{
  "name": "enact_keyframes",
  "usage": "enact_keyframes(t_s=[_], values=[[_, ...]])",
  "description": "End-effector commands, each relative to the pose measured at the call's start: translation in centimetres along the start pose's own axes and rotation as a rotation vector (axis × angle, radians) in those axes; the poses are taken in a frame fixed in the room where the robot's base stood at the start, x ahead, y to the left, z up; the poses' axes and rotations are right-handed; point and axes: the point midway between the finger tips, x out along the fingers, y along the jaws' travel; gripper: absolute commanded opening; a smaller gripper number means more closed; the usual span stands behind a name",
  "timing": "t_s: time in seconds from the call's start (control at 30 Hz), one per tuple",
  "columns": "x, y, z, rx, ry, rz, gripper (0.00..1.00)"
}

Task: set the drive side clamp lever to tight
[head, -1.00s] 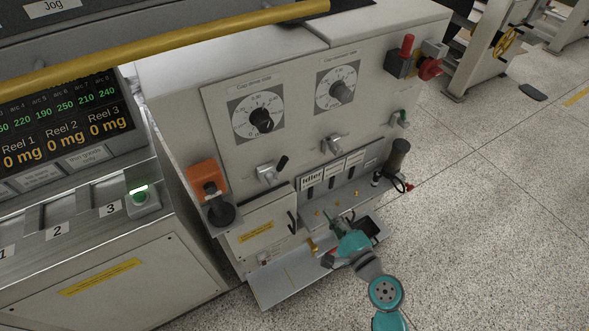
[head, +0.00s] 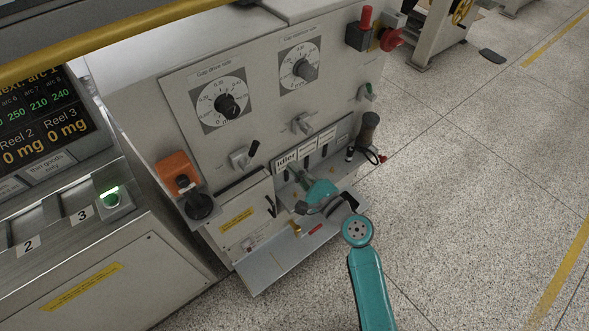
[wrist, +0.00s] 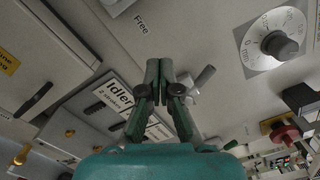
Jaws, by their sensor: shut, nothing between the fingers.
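The drive side clamp lever (head: 240,159) sits below the gap drive side dial (head: 230,105) in the head view. It has a pale base, and its black handle tilts up to the right. A "Free" label (wrist: 142,24) shows in the wrist view; the tight marking is not readable. My gripper (head: 293,172) is in front of the idler switch area, below and right of that lever and apart from it. In the wrist view my gripper (wrist: 158,66) has its fingertips together and empty. The lever's handle is not clearly visible there.
A second clamp lever (head: 302,123) is under the right dial (head: 299,69); it appears close right of my fingers in the wrist view (wrist: 201,80). An orange-topped control (head: 178,175) is at left. A shelf (head: 275,264) juts out below.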

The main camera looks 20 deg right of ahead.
Motion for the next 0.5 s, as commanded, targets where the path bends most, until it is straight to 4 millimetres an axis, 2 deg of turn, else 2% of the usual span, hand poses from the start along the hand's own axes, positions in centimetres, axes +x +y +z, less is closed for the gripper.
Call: enact_keyframes(t_s=[0.03,0.33,0.37,0.5], values=[[1.1,-0.1,0.1,-0.002,-0.003,0.000,0.00],[6.7,-0.1,0.1,-0.002,-0.003,0.000,0.00],[7.2,-0.1,0.1,-0.003,-0.002,0.000,0.00],[7.6,0.1,2.2,-0.002,-0.003,0.000,0.00]])
